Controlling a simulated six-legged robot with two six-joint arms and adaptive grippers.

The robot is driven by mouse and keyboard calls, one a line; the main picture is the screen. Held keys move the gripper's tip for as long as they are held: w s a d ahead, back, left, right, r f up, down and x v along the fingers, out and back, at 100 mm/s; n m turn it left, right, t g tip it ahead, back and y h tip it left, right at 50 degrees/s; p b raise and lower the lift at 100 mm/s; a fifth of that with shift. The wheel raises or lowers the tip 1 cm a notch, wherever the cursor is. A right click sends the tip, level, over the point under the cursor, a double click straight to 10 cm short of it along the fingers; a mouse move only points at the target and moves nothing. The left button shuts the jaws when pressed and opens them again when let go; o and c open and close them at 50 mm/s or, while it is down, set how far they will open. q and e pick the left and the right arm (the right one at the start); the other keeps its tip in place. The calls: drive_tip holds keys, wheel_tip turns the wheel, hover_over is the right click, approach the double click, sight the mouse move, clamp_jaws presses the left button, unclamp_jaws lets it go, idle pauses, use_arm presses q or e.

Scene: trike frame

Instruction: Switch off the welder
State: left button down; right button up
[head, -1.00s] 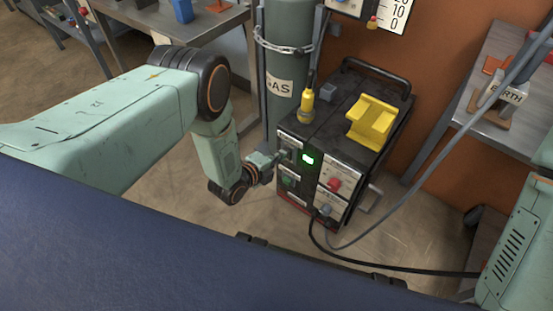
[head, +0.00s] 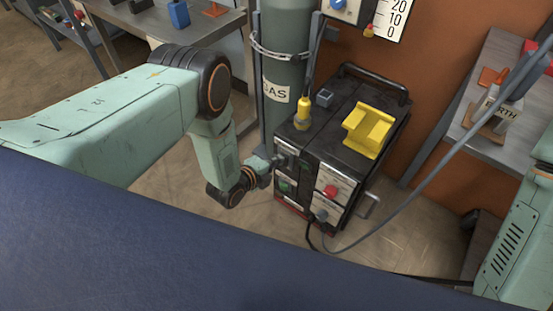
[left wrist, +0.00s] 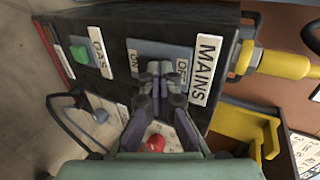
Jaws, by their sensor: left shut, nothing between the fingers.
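The welder (head: 335,140) is a black box with a light front panel, standing on the floor beside the gas cylinder. In the left wrist view its MAINS label (left wrist: 206,70) stands beside a grey-blue switch plate (left wrist: 138,48) marked ON and OFF. My left gripper (left wrist: 160,70) is shut and empty, its fingertips over the middle of this plate and hiding the switch lever. In the head view the left gripper (head: 279,160) is at the welder's upper left front. No green lamp glows on the panel. My right gripper is out of view.
A green GAS switch (left wrist: 79,55) and a red knob (left wrist: 153,144) are close by on the panel. A yellow holder (head: 370,128) and a yellow-handled tool (head: 302,115) are on top. The grey gas cylinder (head: 287,65) stands behind left. Cables hang at the front.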

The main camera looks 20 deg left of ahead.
use_arm(q)
drive_tip(key=shift+r+p, duration=0.75)
drive_tip(key=shift+f, duration=0.1)
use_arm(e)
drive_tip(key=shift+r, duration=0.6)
use_arm(q)
drive_tip(key=shift+f, duration=0.1)
